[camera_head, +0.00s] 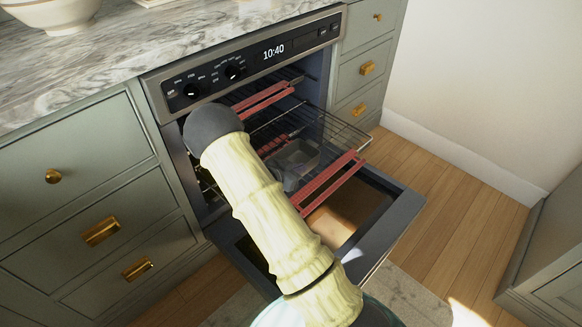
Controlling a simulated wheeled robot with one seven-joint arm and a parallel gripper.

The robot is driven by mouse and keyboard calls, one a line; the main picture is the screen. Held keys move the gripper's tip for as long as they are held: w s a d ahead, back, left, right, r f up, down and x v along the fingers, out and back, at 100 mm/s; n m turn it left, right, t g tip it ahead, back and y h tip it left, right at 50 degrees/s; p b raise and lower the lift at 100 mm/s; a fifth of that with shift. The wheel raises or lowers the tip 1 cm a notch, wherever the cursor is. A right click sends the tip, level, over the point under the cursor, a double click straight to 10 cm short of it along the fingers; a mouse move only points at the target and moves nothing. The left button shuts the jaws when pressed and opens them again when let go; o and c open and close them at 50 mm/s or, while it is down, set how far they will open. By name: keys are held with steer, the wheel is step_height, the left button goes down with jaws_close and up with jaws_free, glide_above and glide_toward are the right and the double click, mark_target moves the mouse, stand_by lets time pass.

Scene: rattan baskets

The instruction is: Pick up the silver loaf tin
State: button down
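The silver loaf tin (299,154) appears as a small dark-grey metal pan on the pulled-out wire rack of the open oven, partly hidden by my arm. My arm rises from the bottom of the picture and bends at the oven front. A grey part at the end of my arm, seemingly my gripper (286,180), shows just below and left of the tin, mostly behind the pale arm link. Its fingers cannot be made out, nor whether it touches the tin.
The oven door (392,226) is folded down in front. The pulled-out rack (335,130) has a red front guard (328,183); another red-edged rack (262,97) sits above it. A marble counter (130,45) and drawers (75,150) flank the oven. Wooden floor (440,190) is clear at right.

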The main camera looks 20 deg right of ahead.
steer(key=shift+r, duration=0.1)
step_height(320, 180, up, 10)
steer(key=p, duration=0.4)
stand_by(0.5)
